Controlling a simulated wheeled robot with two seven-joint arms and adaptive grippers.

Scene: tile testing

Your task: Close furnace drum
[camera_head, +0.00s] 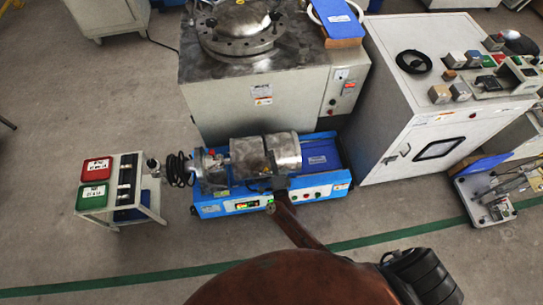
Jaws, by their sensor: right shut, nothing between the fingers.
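The furnace drum (284,150) is a grey metal cylinder lying on its side on a blue machine base (215,208). A seam runs across its middle. It looks shut around its length, but I cannot tell from this height whether its halves fully meet. My right gripper (272,178) is at the front lower side of the drum, near the seam, and is shut with nothing in it. I cannot tell whether it touches the drum. My dark reddish arm comes up to it from below and hides part of the base front. My left gripper is not in view.
A large grey machine (225,105) stands right behind the blue base. A white cabinet (400,140) with boxes on top stands to the right. A small cart (148,207) with red and green boxes stands to the left. The floor (100,250) in front is clear.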

